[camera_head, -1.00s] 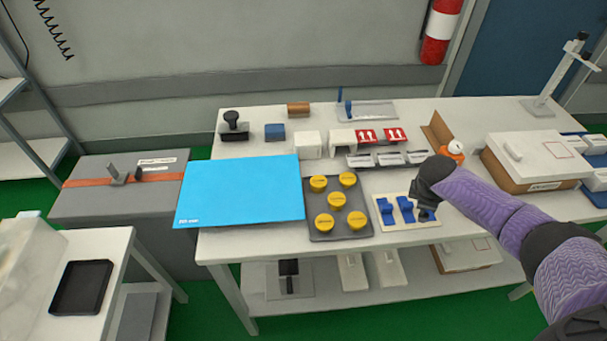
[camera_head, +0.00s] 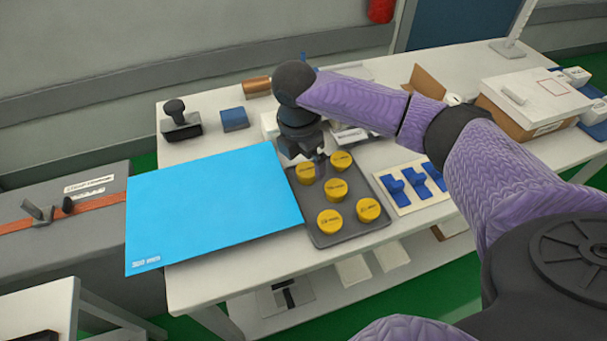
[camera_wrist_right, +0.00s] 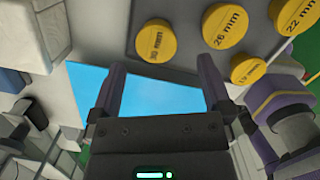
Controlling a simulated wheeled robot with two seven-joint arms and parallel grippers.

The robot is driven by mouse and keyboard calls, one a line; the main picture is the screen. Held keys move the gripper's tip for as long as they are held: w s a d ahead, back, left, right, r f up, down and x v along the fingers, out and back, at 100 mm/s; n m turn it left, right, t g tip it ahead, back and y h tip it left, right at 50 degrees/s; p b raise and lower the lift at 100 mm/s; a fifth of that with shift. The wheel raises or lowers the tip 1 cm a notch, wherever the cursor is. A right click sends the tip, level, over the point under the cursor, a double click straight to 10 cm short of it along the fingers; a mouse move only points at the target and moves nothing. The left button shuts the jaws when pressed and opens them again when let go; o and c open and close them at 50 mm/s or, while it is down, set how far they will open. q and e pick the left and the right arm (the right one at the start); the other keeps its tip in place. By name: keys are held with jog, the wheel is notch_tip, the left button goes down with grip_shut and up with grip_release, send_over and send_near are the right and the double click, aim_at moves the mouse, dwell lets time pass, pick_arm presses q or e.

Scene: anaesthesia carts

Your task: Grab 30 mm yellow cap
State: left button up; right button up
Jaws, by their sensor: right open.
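Several yellow caps sit on a dark grey tray (camera_head: 349,232). In the right wrist view the cap whose label appears to read 30 mm (camera_wrist_right: 155,42) is the one nearest the fingertips; its print is small. It seems to be the back-left cap (camera_head: 305,174) in the head view. Beside it are the 26 mm cap (camera_wrist_right: 223,25) and 22 mm cap (camera_wrist_right: 295,12). My right gripper (camera_wrist_right: 162,65) is open and empty, with the 30 mm cap beyond its fingertips. In the head view my right gripper (camera_head: 318,160) hangs over the tray's back edge. My left gripper is out of view.
A blue sheet (camera_head: 210,208) lies left of the tray. Blue clip-like parts on a pale board (camera_head: 412,187) stand right of it. A black-handled stamp (camera_head: 180,122) and blue block (camera_head: 234,120) are at the back left. A white-lidded box (camera_head: 535,100) stands at the right.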

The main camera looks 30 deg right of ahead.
aim_at(307, 170)
jog(key=f, duration=0.1)
jog(key=f+b, duration=0.1)
jog(key=f, duration=0.2)
jog(key=shift+w+d+b, duration=0.2)
jog(key=shift+d+b, duration=0.15)
jog(key=shift+b, duration=0.05)
jog(key=shift+r, duration=0.1)
jog(key=shift+c, duration=0.5)
jog(key=c, duration=1.2)
